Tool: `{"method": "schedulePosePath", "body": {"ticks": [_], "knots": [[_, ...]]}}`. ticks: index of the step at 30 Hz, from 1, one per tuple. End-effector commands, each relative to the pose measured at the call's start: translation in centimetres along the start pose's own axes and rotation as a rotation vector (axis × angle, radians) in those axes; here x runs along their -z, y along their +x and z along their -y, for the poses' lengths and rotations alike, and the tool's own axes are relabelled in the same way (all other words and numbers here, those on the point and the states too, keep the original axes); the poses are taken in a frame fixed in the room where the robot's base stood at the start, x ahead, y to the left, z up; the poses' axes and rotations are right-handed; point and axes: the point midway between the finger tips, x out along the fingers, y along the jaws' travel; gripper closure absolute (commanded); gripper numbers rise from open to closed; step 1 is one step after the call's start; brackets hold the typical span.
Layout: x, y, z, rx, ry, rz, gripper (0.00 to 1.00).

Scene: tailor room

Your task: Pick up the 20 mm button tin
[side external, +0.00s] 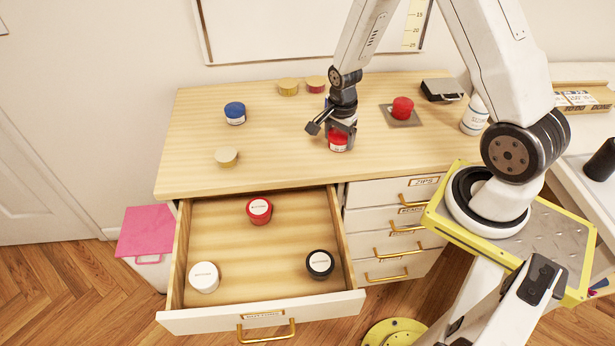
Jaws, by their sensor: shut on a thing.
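My gripper (341,128) is at the dresser top (190,180), pointing down and shut on a red tin (338,142) with a pale label band. The gripper hides part of this tin, and I cannot tell whether it touches the wood. The size on its label is too small to read. Other tins are a blue one (235,112) at the left and a red one (402,107) on a grey square pad (408,122) at the right.
Tan-topped round pieces stand at the back (288,87) and front left (227,157), with a red-sided one (316,84) behind my gripper. A black box (441,90) and a white bottle (475,115) stand at the right. Bare wood lies left of my gripper.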

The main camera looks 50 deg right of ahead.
Motion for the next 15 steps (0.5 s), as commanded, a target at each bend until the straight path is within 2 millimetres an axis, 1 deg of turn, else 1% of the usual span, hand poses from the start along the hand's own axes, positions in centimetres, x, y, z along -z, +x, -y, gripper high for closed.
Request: {"method": "schedulePosePath", "body": {"ticks": [8,11,15], "knots": [[0.0,-0.4,0.0,0.001,0.000,0.000,0.83],[0.0,-0.9,0.1,0.001,0.000,0.000,0.83],[0.0,-2.0,0.1,0.003,0.000,-0.001,0.83]]}}
